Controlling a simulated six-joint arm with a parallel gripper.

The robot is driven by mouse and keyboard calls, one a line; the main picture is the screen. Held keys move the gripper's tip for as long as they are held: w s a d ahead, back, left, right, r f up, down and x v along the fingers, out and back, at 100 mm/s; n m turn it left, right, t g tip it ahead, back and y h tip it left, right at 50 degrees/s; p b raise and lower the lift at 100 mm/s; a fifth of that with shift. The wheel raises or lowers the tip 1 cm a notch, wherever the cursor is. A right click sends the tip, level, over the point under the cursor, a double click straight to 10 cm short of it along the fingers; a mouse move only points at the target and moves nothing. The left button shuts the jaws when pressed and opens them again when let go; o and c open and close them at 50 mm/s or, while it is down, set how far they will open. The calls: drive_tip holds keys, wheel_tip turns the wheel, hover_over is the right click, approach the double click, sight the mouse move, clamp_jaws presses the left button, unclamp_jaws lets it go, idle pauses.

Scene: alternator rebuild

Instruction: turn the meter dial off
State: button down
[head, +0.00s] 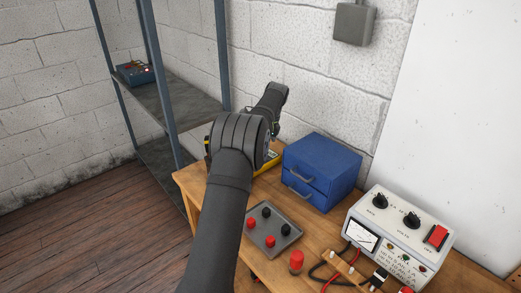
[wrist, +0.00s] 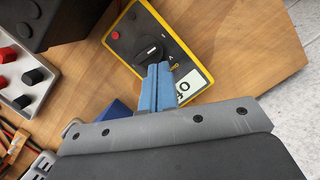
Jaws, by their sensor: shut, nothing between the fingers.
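The meter (wrist: 186,52) has a yellow rim and dark face and lies on the wooden bench in the wrist view. Its round black dial (wrist: 149,49) carries a white pointer mark. The blue fingers of my gripper (wrist: 158,68) are shut and empty, with their tips just beside the dial. I cannot tell whether they touch it. The fingers cover part of the meter's display (wrist: 188,82), leaving some large digits showing. In the head view, my arm hides most of the meter, leaving a yellow edge (head: 269,163) visible.
A grey tray with red and black knobs (head: 272,229) lies near the meter. A blue drawer cabinet (head: 321,170) stands to its right. A white test box (head: 398,235) with leads is farther right. The bench's left edge (head: 182,183) is near the meter.

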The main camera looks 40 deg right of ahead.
drive_tip(key=w+v, duration=0.1)
drive_tip(key=v, duration=0.6)
drive_tip(key=shift+d+r, duration=0.25)
drive_tip(key=shift+r, duration=0.15)
drive_tip(key=c, duration=1.9)
unclamp_jaws()
drive_tip(key=shift+s+r, duration=0.1)
drive_tip(key=shift+r, duration=0.1)
drive_tip(key=shift+c, duration=0.2)
drive_tip(key=o, duration=0.7)
drive_tip(key=r, duration=0.1)
drive_tip(key=a+r+n, duration=0.1)
drive_tip(key=shift+a+r+h, duration=0.25)
drive_tip(key=shift+r+h, duration=0.05)
drive_tip(key=shift+r, duration=0.1)
drive_tip(key=shift+o, duration=0.8)
drive_tip(key=a+r+n, duration=0.1)
drive_tip(key=a+r+n+g+h, duration=0.1)
drive_tip(key=r, duration=0.1)
drive_tip(key=a+r+n, duration=0.1)
drive_tip(key=shift+r+h, duration=0.35)
drive_tip(key=shift+h, duration=0.05)
wheel_tip(320, 180, down, 17)
drive_tip(key=shift+f, duration=0.15)
drive_tip(key=c, duration=1)
